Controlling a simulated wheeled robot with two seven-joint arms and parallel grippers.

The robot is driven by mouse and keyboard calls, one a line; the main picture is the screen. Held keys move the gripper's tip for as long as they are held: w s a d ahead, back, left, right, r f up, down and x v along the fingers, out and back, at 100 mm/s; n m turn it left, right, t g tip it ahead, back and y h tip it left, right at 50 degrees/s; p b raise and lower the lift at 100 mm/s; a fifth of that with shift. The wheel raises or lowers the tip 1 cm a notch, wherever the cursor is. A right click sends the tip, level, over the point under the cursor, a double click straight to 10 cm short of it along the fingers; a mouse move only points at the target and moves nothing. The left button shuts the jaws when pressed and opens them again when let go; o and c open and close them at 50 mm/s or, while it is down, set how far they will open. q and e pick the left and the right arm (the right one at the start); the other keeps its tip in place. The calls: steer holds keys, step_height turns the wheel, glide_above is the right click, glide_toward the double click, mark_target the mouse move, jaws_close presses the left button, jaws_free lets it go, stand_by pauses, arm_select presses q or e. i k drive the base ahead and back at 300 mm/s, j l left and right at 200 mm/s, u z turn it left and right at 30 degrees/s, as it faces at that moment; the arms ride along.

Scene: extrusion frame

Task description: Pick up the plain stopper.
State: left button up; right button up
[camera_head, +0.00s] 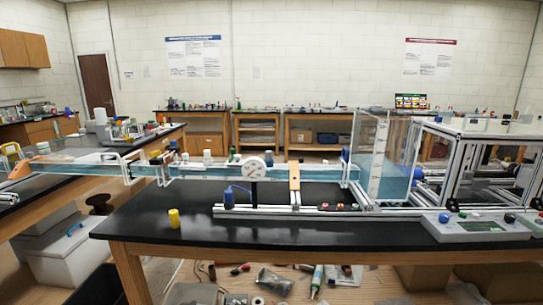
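A small yellow cylinder (174,218) stands upright on the black table top (150,235), near its left front edge. It looks like a stopper, but I cannot tell for sure that it is the plain one. Small white pieces (207,157) sit along the top of the clear water channel (215,172) and are too small to identify. Neither of my grippers is in view, and nothing is seen touching the yellow cylinder.
A metal rail (300,211) with a round gauge (254,167) stands behind and right of the cylinder. A clear tank (384,160) and a grey control box (475,228) are at the right. The table around the cylinder is clear. Loose tools lie below the table's front edge.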

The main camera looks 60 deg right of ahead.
mark_target(207, 154)
steer(key=z, duration=1.6)
steer(key=i+j, duration=0.1)
steer(key=j, duration=0.35)
steer(key=i+j, duration=0.15)
steer(key=j, duration=0.3)
